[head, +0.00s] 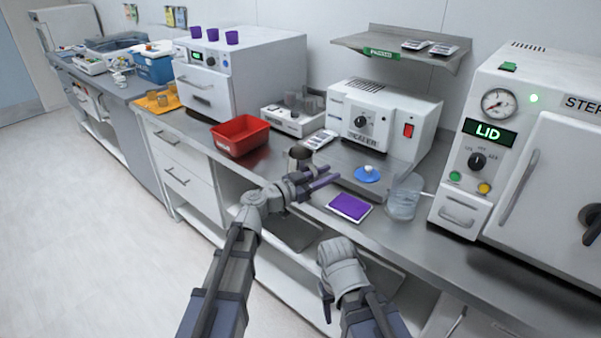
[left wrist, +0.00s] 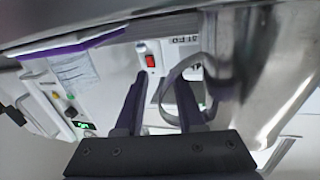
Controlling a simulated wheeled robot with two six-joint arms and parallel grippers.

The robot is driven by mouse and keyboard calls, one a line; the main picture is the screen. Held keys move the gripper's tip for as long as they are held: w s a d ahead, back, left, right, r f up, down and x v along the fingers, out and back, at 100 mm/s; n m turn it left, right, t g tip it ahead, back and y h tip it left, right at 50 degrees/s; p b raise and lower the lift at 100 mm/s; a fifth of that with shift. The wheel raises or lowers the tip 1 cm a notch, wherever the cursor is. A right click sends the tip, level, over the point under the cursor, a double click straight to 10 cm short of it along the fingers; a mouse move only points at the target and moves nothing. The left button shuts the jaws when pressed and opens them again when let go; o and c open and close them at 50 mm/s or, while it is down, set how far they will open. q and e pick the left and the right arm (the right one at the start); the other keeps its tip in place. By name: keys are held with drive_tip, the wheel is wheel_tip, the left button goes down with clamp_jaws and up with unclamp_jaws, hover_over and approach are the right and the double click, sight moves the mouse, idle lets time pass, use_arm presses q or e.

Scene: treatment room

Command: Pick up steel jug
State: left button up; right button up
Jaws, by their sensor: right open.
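The steel jug (head: 299,153) stands on the counter, mostly hidden behind my left gripper in the head view. In the left wrist view the shiny jug (left wrist: 285,75) fills the right side, with its strap handle (left wrist: 166,88) facing the fingers. My left gripper (head: 325,179) is open at the jug. In the left wrist view its two purple fingers (left wrist: 160,108) are apart, and the outer part of the handle appears between them. I cannot tell whether they touch it. My right gripper (head: 327,302) is low, in front of the counter's lower shelf, with its fingers mostly hidden.
A red bin (head: 240,136) stands left of the jug. A white sealer (head: 383,120) is behind, and a steriliser (head: 535,150) stands at the far right.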

use_arm(q)
clamp_jaws()
idle(1.2)
